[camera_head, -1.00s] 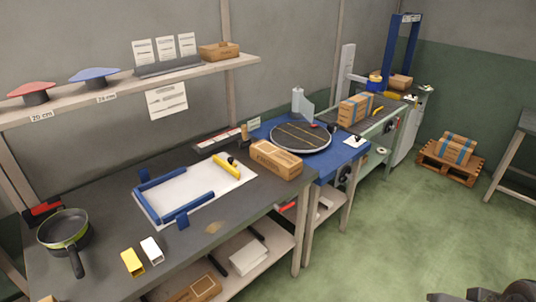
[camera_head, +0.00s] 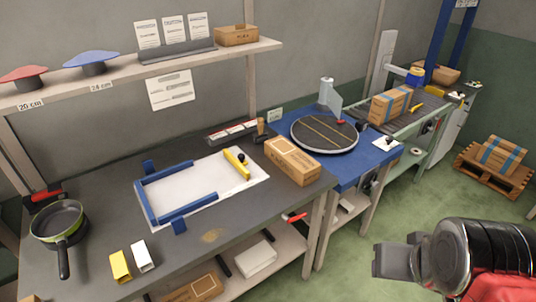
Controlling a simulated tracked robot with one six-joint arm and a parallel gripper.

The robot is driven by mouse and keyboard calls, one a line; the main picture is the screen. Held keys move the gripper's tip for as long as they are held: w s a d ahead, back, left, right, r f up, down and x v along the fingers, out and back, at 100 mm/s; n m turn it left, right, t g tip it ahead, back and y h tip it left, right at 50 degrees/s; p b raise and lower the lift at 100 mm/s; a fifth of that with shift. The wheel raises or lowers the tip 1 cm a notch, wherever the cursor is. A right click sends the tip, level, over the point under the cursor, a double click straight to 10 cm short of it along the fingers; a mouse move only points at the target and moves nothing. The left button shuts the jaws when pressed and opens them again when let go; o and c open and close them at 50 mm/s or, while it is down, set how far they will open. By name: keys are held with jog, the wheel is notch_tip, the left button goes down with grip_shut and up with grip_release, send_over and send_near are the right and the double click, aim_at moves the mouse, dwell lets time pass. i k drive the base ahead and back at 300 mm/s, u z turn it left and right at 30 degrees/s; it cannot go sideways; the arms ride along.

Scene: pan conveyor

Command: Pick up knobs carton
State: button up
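A brown carton (camera_head: 291,160) lies on the right end of the dark workbench (camera_head: 110,205), beside the blue table. Its print is too small to read. Another brown carton (camera_head: 196,288) is on the shelf under the bench, partly cut by the lower frame edge, and a small open brown box (camera_head: 237,35) stands on the wall shelf. I cannot tell from the labels which is the knobs carton. My gripper (camera_head: 393,262) shows in grey at the lower right, over the floor and apart from the bench. Its finger opening cannot be made out.
A blue jig (camera_head: 161,222) with a white sheet, a green pan (camera_head: 60,226) and yellow and white blocks sit on the bench. A round turntable (camera_head: 323,134) stands on the blue table. A blue-taped carton (camera_head: 389,105) is on the conveyor.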

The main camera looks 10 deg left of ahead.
aim_at(304, 169)
jog(key=u, duration=0.35)
jog(key=i, duration=0.5)
jog(key=u, duration=0.8)
jog(key=i, duration=0.6)
jog(key=u, duration=0.35)
